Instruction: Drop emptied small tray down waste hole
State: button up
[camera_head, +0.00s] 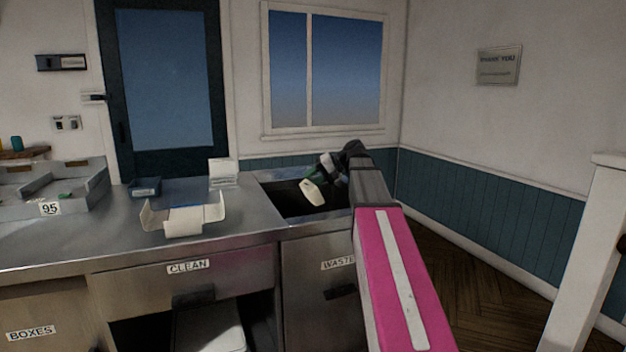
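The waste hole (287,202) is a dark rectangular opening in the steel counter, above the front labelled WASTE. My gripper (318,178) is at the end of my pink arm, over the right part of the hole. A small cream-coloured piece (313,193), which looks like the small tray seen nearly end-on, hangs at the gripper over the dark opening. The gripper appears shut on it, but the fingers are small and partly hidden. The inside of the tray is not visible.
An open cream carton (183,225) with spread flaps stands on the counter left of the hole. A dark blue container (145,187) and a white stack (222,172) stand behind it. A grey unit marked 95 (50,209) is at far left. A white post (590,255) rises at right.

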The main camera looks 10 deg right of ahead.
jog(key=v, duration=1)
jog(key=shift+d+r, duration=0.2)
jog(key=shift+d, duration=0.1)
jog(key=shift+s+d, duration=0.1)
